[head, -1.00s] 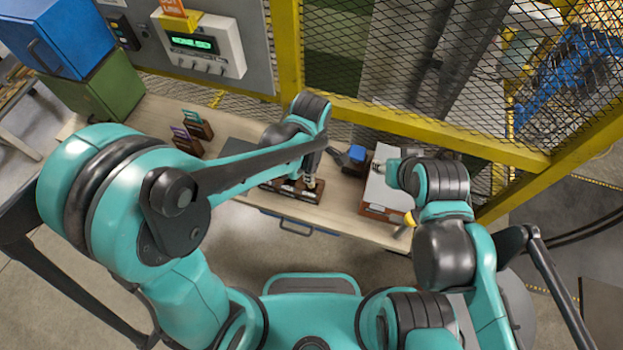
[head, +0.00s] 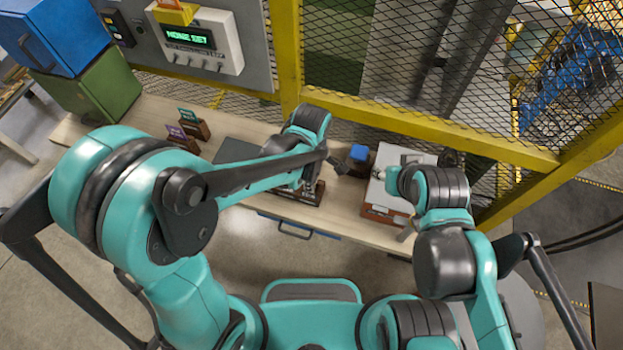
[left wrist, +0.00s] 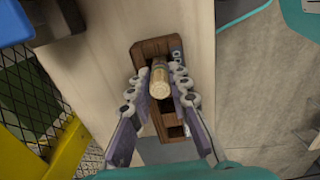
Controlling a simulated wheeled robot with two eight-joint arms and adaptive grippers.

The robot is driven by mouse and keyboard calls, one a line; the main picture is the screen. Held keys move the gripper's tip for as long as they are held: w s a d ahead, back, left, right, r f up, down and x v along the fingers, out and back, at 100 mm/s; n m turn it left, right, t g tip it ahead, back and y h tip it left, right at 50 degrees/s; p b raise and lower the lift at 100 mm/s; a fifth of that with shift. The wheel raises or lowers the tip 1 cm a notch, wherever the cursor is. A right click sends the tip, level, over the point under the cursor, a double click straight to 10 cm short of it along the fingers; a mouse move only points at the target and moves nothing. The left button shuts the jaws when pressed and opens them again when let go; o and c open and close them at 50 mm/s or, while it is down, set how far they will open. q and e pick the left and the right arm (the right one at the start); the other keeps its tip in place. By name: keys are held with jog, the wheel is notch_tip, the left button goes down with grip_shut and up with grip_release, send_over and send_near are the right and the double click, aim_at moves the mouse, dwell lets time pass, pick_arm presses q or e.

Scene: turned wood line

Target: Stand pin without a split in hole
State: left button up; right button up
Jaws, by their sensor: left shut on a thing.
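My left gripper (left wrist: 161,92) is shut on a light wooden pin (left wrist: 160,80), seen nearly end-on in the left wrist view. No split shows on its visible end, but most of its side is hidden. Behind it is a dark brown wooden block (left wrist: 143,55) with square recesses; the block also shows in the head view (head: 314,195). I cannot tell whether the pin is in a hole or above it. In the head view, the left gripper (head: 309,178) is at the block, partly behind my arm. My right gripper (head: 381,173) is by a white-topped box; its jaws are unclear.
The white-topped brown box (head: 385,213) stands right of the block, with a blue-topped item (head: 358,154) behind. Two small card holders (head: 183,137) stand at left. A panel display (head: 188,36) seems to read "NONE SET". The yellow-framed mesh fence (head: 430,130) closes the back.

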pick_arm(q)
jog(key=o, duration=0.9)
jog(key=shift+r, duration=0.1)
jog(key=shift+r+p, duration=0.25)
jog(key=shift+p, duration=0.1)
notch_tip(320, 180, up, 13)
jog(key=p, duration=0.4)
jog(key=shift+s+a+r+m+t, duration=0.75)
jog(key=shift+a+m+t, duration=0.45)
jog(key=shift+a+m, duration=1.5)
jog(key=shift+s+a+r+m+t, duration=0.6)
jog(key=shift+s+a+m+t, duration=0.5)
jog(key=shift+a+m, duration=1.6)
jog(key=shift+s+a+r+m+t, duration=0.7)
jog(key=shift+a+m+t, duration=0.85)
jog(key=shift+a, duration=2)
jog(key=shift+m+g, duration=0.25)
